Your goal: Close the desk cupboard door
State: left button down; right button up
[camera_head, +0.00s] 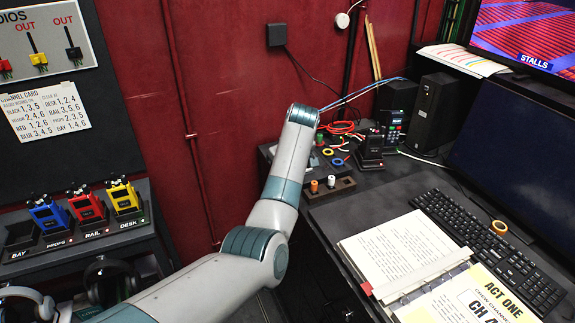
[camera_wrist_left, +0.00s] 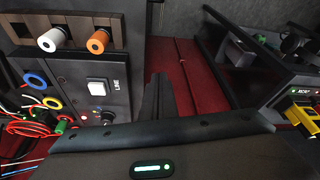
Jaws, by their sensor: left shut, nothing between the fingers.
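My left arm reaches across the head view from the bottom, and its wrist end is by the back of the desk. The left gripper itself is hidden there. In the left wrist view its dark fingers (camera_wrist_left: 157,98) are together and empty, beside the panel with the LINE button (camera_wrist_left: 97,85). The desk (camera_head: 395,185) fills the right of the head view. Below its left edge a dark desk side (camera_head: 322,262) shows in part; I cannot tell whether this is the cupboard door, or its angle. My right gripper is not in view.
The binder (camera_head: 395,250) and keyboard (camera_head: 490,245) lie on the desk. A wooden block with white and orange knobs (camera_head: 328,188) sits at the desk's back left. The radio rack (camera_head: 85,240) stands left of my arm. The red wall (camera_head: 225,95) is behind.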

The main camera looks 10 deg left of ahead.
pick_arm(q)
jog(key=b+v, duration=0.1)
jog(key=v, duration=0.6)
